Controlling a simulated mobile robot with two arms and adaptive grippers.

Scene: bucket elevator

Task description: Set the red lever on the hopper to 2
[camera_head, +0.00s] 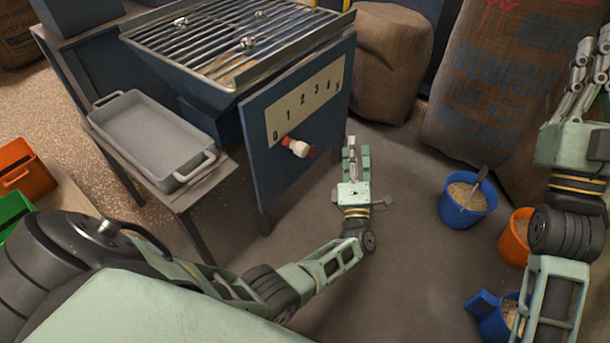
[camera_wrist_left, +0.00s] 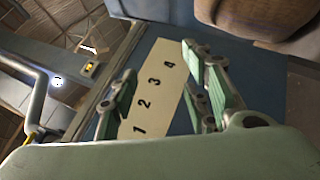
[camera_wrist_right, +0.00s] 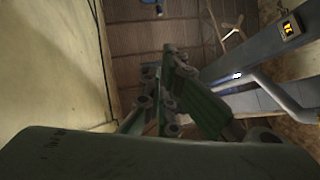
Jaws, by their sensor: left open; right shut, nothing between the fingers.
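The hopper (camera_head: 235,50) is a dark blue box with a metal grate on top. Its side panel carries a cream scale plate (camera_head: 305,97) with numbers from 0 to 5. The lever (camera_head: 299,147), with a white end and red parts, sticks out below the plate, nearest the 0 and 1. My left gripper (camera_head: 356,150) is open and empty to the right of the lever, apart from it. The left wrist view shows the plate (camera_wrist_left: 155,92) between its fingers; the lever is not visible there. My right gripper (camera_head: 590,62) is shut and empty, raised at the right edge.
A grey tray (camera_head: 150,138) stands on a low table left of the hopper. Burlap sacks (camera_head: 490,85) stand behind at the right. A blue bucket (camera_head: 467,204) with a scoop and an orange bucket (camera_head: 515,240) stand on the floor at right. Floor below the hopper panel is clear.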

